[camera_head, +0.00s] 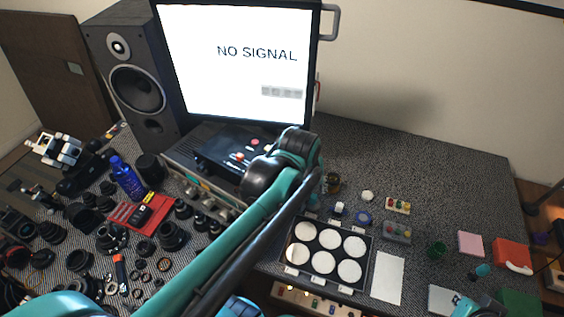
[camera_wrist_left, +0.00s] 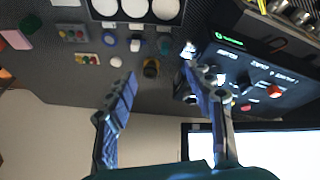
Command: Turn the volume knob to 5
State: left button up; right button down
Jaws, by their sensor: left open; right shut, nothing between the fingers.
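A grey amplifier-like unit (camera_head: 176,164) stands under the monitor, with several knobs along its front. Silver knobs (camera_wrist_left: 280,8) show at the top right of the left wrist view. I cannot tell which is the volume knob or read its setting. A black box (camera_head: 212,150) with red buttons sits on the unit; its labelled top (camera_wrist_left: 255,75) shows in the left wrist view. My left gripper (camera_wrist_left: 160,68) is open and empty beside this box; my own arm hides it in the head view. My right gripper (camera_head: 464,304) is shut and empty at the bottom right, partly cut off.
A monitor (camera_head: 240,95) reads "NO SIGNAL", with a speaker (camera_head: 130,85) beside it. Lens parts and a blue bottle (camera_head: 126,178) crowd the left. A tray (camera_head: 285,262) of white discs lies right of my arm. The back right of the table is fairly clear.

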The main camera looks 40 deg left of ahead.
pick_arm(q)
jog(key=w+a+n+g+p, duration=0.1)
jog(key=a+n, duration=0.2)
jog(key=a, duration=0.1)
jog(key=w+a+n+g+p, duration=0.1)
jog(key=w+a+n+p, duration=0.1)
jog(key=a+n, duration=0.1)
jog(key=w+a+n+g+p, duration=0.1)
jog(key=a+n+g+p, duration=0.1)
jog(key=a, duration=0.3)
jog(key=shift+w+a+f+n+h, duration=0.2)
jog(key=shift+w+a+n+h, duration=0.2)
jog(key=shift+n, duration=0.1)
jog(key=shift+a+f, duration=0.15)
jog(key=shift+f, duration=0.15)
notch_tip(320, 180, down, 7)
jog(key=shift+f+b, duration=0.2)
jog(key=shift+b, duration=0.4)
pick_arm(e)
jog(key=r, duration=0.5)
jog(key=shift+w+a+r, duration=0.1)
jog(key=shift+a, duration=0.1)
pick_arm(q)
jog(key=c, duration=1.2)
